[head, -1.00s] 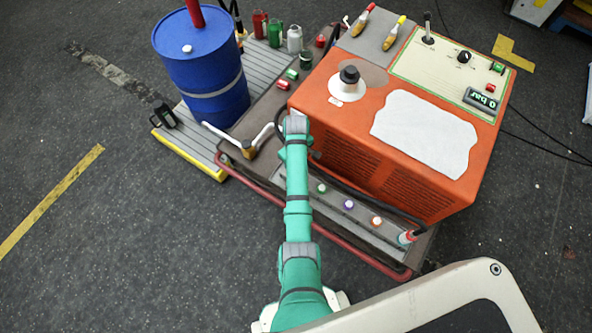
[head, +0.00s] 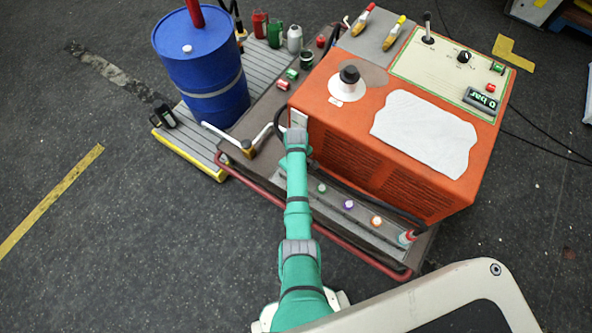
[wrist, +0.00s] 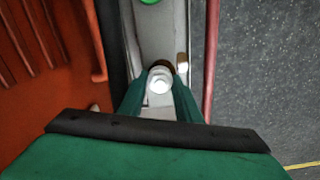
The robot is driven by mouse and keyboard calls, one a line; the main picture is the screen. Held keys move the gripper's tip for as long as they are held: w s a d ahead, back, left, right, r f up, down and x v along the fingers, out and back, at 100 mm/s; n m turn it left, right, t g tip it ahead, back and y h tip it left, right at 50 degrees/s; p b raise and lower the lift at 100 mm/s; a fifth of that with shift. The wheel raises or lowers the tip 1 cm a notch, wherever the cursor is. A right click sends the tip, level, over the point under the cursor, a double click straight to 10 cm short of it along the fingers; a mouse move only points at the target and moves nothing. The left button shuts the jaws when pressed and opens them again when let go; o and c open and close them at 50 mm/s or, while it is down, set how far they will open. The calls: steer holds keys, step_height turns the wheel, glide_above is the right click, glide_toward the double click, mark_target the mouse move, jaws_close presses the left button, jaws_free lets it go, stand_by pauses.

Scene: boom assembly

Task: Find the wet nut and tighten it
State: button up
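A row of fittings with coloured caps runs along the rail at the front of the orange unit: green (head: 321,188), purple (head: 349,204), orange (head: 376,221), and a red-and-white one (head: 406,238) at the right end. In the wrist view my gripper (wrist: 160,88) points down at the rail. Its two green fingers lie on either side of a round, whitish, shiny cap (wrist: 160,79) with brown around it. I cannot tell whether they touch it. A green cap (wrist: 148,2) shows at the top edge. No wetness on a nut can be made out.
The orange unit (head: 340,115) with a display (head: 481,99) reading 0 bar stands close beside the rail. A red tube rail (head: 280,204) edges the cart. A blue drum (head: 205,60) stands at the left. Open floor (head: 110,240) lies to the left.

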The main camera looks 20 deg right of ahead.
steer(key=shift+m, duration=0.4)
steer(key=shift+c, duration=0.4)
steer(key=shift+m, duration=2.6)
steer(key=o, duration=1.1)
steer(key=shift+c, duration=0.2)
steer(key=shift+r, duration=0.1)
step_height(320, 180, up, 11)
